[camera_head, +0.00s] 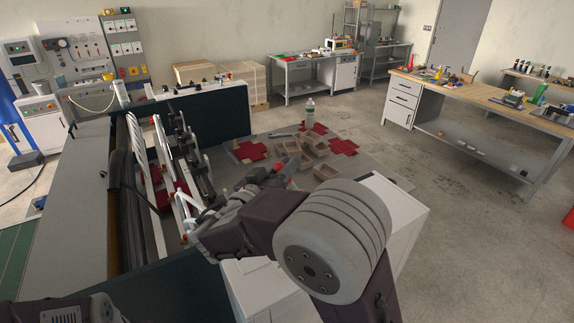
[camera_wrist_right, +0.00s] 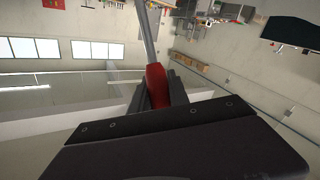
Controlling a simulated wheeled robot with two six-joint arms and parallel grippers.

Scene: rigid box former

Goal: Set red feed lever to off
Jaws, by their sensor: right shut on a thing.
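The red feed lever (camera_wrist_right: 156,86) shows in the right wrist view as a red grip on a straight metal rod. The rod runs up and slightly left out of the picture. My right gripper (camera_wrist_right: 158,97) is shut on the red grip, with a dark finger on each side of it. In the head view my right gripper (camera_head: 278,178) is small and partly hidden by my own arm, with a bit of red at its tip. The lever's base and any off mark are not visible, so I cannot tell its setting. My left gripper is out of view.
The box former (camera_head: 135,190), with white arms and dark side panels, stands at the left. A grey table (camera_head: 385,172) behind my right arm holds cardboard trays (camera_head: 312,147), red flat blanks (camera_head: 343,147) and a bottle (camera_head: 310,114).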

